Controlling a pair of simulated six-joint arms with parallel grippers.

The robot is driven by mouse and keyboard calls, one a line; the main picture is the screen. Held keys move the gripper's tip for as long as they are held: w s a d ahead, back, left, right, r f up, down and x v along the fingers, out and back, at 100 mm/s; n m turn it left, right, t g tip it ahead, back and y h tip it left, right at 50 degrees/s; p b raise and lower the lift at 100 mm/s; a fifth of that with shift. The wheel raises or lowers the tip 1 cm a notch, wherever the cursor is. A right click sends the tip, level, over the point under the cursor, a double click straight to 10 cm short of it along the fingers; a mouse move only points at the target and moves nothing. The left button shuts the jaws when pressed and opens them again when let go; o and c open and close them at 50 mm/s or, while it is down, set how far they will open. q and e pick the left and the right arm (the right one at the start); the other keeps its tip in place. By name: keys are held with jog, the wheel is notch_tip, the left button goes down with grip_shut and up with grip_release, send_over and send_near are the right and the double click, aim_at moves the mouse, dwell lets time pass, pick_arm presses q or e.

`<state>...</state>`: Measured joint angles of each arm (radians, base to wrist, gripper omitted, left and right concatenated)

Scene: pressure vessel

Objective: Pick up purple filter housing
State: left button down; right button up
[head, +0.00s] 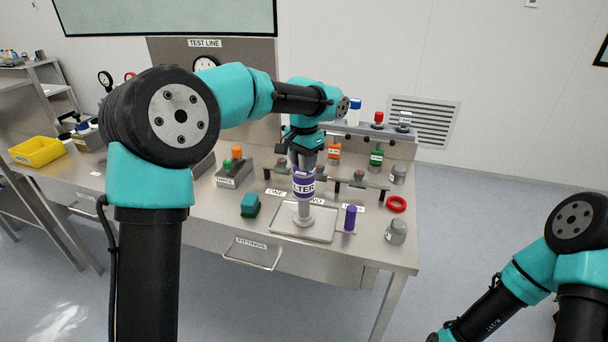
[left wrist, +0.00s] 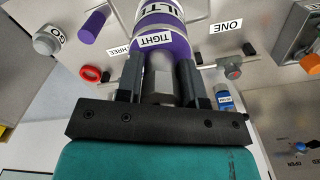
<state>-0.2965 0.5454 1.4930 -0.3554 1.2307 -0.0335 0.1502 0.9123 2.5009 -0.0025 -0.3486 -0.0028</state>
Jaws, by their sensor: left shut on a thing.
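The purple filter housing (head: 303,185) is upright, with a white band of lettering, above a silver round stand in the metal tray (head: 283,234). I cannot tell whether its lower end rests on the stand. My left gripper (head: 305,160) is above it, pointing down, shut on its grey top. In the left wrist view, the housing (left wrist: 175,45) shows a "TIGHT" label, and the fingers of my left gripper (left wrist: 160,82) lie on both sides of its grey neck. My right arm shows at the lower right of the head view, but its gripper is out of view.
A purple cylinder (head: 350,218) stands right of the tray, near a grey knob-like part (head: 397,232) and a red ring (head: 397,204). A teal block (head: 250,204) is on the left. A low rail with valves (head: 359,179) runs behind. The table's front right corner is clear.

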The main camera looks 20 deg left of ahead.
pick_arm(q)
jog(key=shift+r, duration=1.8)
jog(key=s+d, duration=0.2)
jog(key=s, duration=0.5)
jog(key=s+d+r, duration=0.1)
jog(key=s+d, duration=0.1)
jog(key=s, duration=0.6)
jog(key=shift+s+d+r, duration=0.15)
jog(key=shift+s+d, duration=0.05)
jog(key=shift+d, duration=0.05)
